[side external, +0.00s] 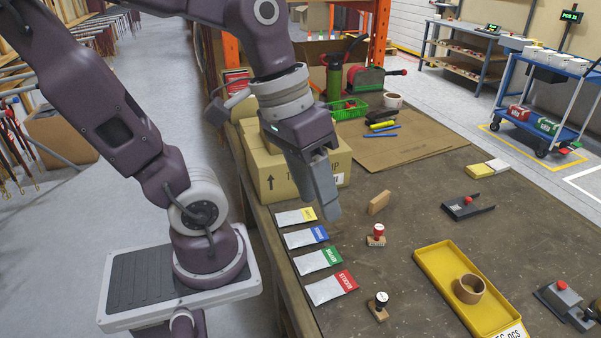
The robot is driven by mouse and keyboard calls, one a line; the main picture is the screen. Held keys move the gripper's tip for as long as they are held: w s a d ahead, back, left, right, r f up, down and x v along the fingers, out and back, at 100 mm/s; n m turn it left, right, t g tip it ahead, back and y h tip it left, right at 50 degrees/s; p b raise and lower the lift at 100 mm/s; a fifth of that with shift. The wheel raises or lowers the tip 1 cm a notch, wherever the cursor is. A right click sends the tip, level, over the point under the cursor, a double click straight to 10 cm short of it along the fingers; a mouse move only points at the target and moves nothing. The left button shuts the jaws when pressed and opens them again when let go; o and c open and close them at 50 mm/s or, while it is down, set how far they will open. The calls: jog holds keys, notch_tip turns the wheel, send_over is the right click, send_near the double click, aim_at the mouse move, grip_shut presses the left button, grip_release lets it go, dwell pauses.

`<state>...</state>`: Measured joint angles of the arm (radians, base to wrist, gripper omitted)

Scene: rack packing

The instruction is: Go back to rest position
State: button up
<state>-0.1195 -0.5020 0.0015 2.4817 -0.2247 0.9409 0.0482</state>
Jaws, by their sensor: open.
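My gripper (329,197) hangs above the left part of the brown workbench (425,220), pointing down. Its fingers overlap each other from this side, and I see nothing held between them. Its tips are near the row of bags with yellow, blue, green and red labels on the bench's left edge. The nearest of these in the picture is the yellow-labelled bag (296,217). A small wooden block (379,202) stands just right of the fingers, apart from them.
A cardboard box (262,178) stands close behind my gripper. A red-handled stamp (376,236) and a black-handled stamp (378,306) stand on the bench. A yellow tray (434,276) holds a tape roll (469,288). A green basket (346,110) and tools lie at the back.

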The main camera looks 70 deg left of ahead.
jog(key=a+r+m+t+y, duration=0.1)
jog(key=s+a+r+m+t, duration=0.1)
jog(key=shift+s+a+t+y, duration=0.15)
jog(key=shift+s+t+y, duration=0.15)
jog(key=shift+t+y, duration=0.1)
